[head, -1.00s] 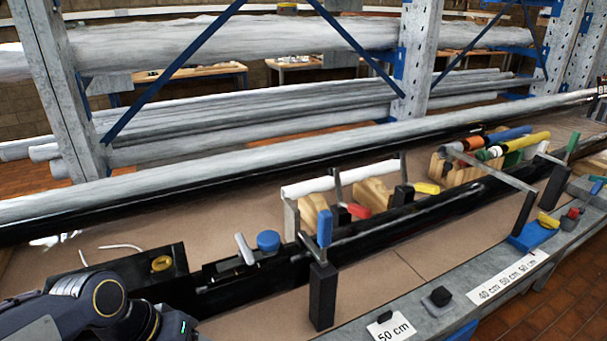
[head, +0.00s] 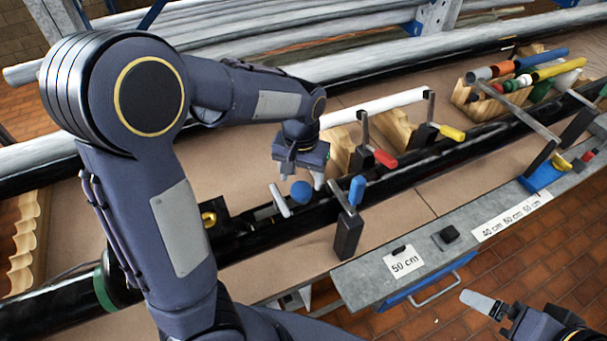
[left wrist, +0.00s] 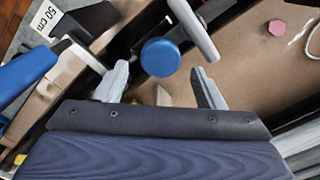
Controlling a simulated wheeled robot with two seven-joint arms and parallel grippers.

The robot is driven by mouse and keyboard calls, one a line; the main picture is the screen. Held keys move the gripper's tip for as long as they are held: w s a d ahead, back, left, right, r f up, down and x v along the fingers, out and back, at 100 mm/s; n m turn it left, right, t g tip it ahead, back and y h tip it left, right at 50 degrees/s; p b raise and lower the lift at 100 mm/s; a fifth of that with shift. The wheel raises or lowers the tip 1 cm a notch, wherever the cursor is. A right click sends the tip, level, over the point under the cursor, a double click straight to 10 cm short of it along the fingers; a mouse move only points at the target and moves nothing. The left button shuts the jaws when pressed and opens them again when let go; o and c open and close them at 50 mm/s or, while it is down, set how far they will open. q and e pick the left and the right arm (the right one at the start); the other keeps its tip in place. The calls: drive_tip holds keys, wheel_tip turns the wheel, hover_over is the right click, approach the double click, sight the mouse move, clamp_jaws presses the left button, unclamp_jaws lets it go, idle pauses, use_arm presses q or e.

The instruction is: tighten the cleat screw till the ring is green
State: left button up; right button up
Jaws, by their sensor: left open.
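A blue round knob (head: 302,192) and a grey T-shaped handle (head: 279,200) stand side by side on a black fitting along the bench; I cannot tell which belongs to the cleat screw. A yellow ring-like part (head: 208,218) sits to their left; no green ring shows on the fitting. My left gripper (head: 301,176) is open just above the knob. In the left wrist view the knob (left wrist: 160,57) lies between and beyond the open fingertips (left wrist: 160,85), with the grey handle (left wrist: 193,28) beside it. My right gripper (head: 485,304) is at the lower right, away from the bench.
A clamp with a blue handle (head: 356,190) stands close right of the knob. Clamps with red (head: 384,158) and yellow (head: 451,132) handles are behind it. Long black and silver tubes run along the bench. A "50 cm" label (head: 404,262) marks the front edge.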

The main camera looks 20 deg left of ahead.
sight(301, 189)
use_arm(q)
drive_tip(key=shift+s+f, duration=0.1)
drive_tip(key=shift+f, duration=0.35)
drive_tip(key=shift+w+a+f+b, duration=0.15)
drive_tip(key=shift+f+b, duration=0.4)
drive_tip(key=shift+f, duration=0.6)
wheel_tip(301, 189, down, 3)
drive_tip(key=b, duration=0.3)
drive_tip(key=shift+f, duration=0.15)
drive_tip(key=c, duration=1.1)
drive_tip(key=shift+o, duration=0.2)
